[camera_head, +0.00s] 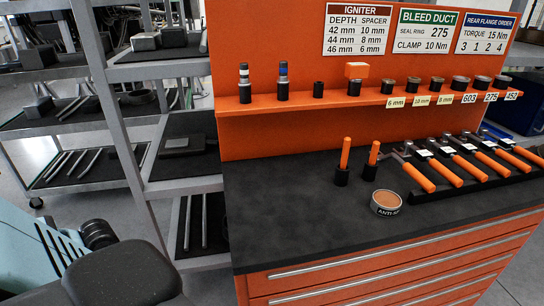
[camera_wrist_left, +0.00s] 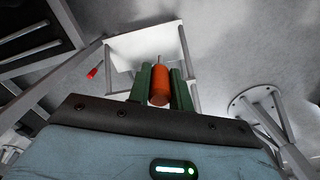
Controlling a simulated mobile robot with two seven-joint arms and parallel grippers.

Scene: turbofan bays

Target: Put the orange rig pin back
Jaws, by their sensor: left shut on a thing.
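My left gripper (camera_wrist_left: 160,74), with green fingers, shows in the left wrist view. It is shut on an orange cylindrical pin (camera_wrist_left: 159,88) with a thin grey tip pointing away from the palm. In the head view two other orange pins stand upright in black holders on the dark bench top (camera_head: 285,225): one on the left (camera_head: 346,153) and one on the right (camera_head: 374,153). Part of my arm shows at the lower left of the head view, but neither gripper shows there.
An orange shelf (camera_head: 240,105) carries several small black holders and parts. A round tin (camera_head: 387,202) and several orange-handled tools (camera_head: 450,170) are on the bench. The bench's left front is clear. Grey racks (camera_head: 120,75) stand left. A small red object (camera_wrist_left: 92,74) shows in the wrist view.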

